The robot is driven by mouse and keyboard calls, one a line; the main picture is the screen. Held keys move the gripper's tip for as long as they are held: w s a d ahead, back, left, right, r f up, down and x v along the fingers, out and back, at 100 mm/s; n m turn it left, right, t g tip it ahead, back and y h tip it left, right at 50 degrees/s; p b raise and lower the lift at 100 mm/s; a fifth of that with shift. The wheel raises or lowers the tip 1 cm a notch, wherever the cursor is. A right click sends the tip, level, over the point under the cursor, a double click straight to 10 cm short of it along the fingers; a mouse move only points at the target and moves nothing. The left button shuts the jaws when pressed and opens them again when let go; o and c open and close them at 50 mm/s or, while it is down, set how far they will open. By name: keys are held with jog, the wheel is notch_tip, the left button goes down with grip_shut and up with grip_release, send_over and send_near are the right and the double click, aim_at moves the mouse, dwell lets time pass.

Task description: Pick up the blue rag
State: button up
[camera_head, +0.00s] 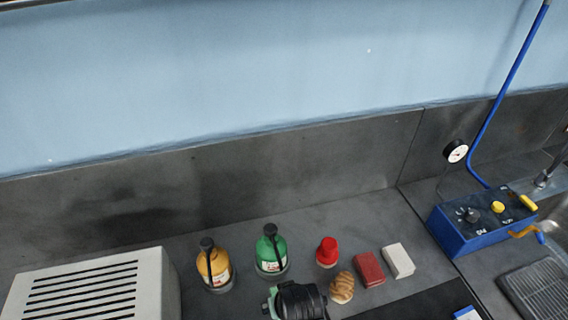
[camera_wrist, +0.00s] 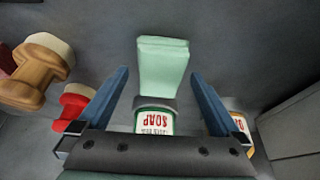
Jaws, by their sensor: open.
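I cannot make out a blue rag in either view. A small blue and white item (camera_head: 467,313) is cut off at the bottom edge of the head view; I cannot tell what it is. My gripper shows in the wrist view (camera_wrist: 158,76) with its two fingers apart and nothing gripped. Between the fingers, farther off, are a pale green block-like thing (camera_wrist: 162,68) and a bottle labelled SOAP (camera_wrist: 154,122). In the head view, my dark wrist (camera_head: 300,301) stands at the bottom centre and hides part of the bench.
A vented grey box (camera_head: 150,281) is left, a blue control box (camera_head: 470,240) right.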

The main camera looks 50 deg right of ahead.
jog(key=c, duration=1.5)
jog(key=shift+r, duration=0.1)
jog(key=shift+c, duration=0.2)
